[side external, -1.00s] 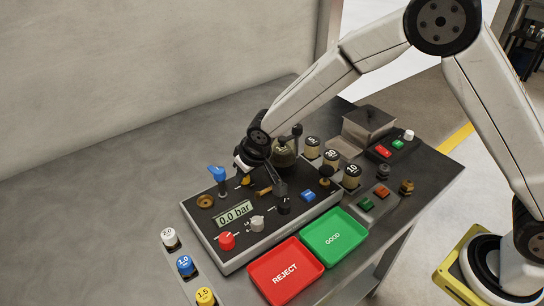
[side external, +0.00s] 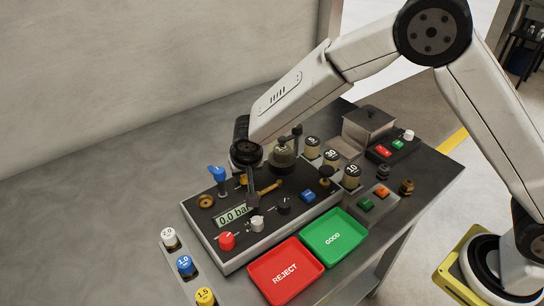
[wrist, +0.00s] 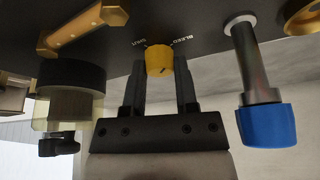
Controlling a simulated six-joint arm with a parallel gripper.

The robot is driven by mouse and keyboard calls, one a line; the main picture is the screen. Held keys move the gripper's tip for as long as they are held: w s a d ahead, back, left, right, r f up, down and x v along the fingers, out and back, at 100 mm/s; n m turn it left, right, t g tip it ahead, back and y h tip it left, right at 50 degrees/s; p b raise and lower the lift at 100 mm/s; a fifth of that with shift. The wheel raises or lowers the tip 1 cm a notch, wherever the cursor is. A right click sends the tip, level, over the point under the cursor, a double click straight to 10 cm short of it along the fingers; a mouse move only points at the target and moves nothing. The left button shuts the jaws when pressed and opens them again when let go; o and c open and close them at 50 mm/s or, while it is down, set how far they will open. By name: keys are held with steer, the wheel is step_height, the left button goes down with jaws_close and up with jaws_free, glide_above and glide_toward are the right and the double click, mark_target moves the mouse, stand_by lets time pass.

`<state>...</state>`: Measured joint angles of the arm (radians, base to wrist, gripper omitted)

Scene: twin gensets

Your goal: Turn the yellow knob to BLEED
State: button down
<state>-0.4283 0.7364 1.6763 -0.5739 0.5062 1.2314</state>
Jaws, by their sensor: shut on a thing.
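The yellow knob (wrist: 159,62) sits on the dark panel face between my two fingers in the wrist view. My gripper (wrist: 159,88) is shut on it, one finger on each side. Two printed labels stand beyond the knob: BLEED (wrist: 163,40) on the right and one on the left that seems to read SHUT (wrist: 139,43). A small dark mark shows on the knob; which label it points to is unclear. In the side view the yellow knob (side external: 243,180) is mostly hidden by my gripper (side external: 252,195).
A blue-capped lever (wrist: 266,125) stands close right of my gripper in the wrist view. A brass-coloured handle (wrist: 85,27) and a dark-topped cylinder (wrist: 72,85) are at left. The display (side external: 232,215) reads 0.0 bar, partly covered. Red (side external: 286,272) and green (side external: 333,237) trays lie in front.

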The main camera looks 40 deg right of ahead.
steer(key=shift+m+h, duration=0.4)
steer(key=shift+m, duration=0.7)
steer(key=shift+c, duration=1.9)
jaws_free()
steer(key=shift+r, duration=0.1)
steer(key=v, duration=0.7)
steer(key=shift+r, duration=0.3)
steer(key=shift+s+a, duration=0.1)
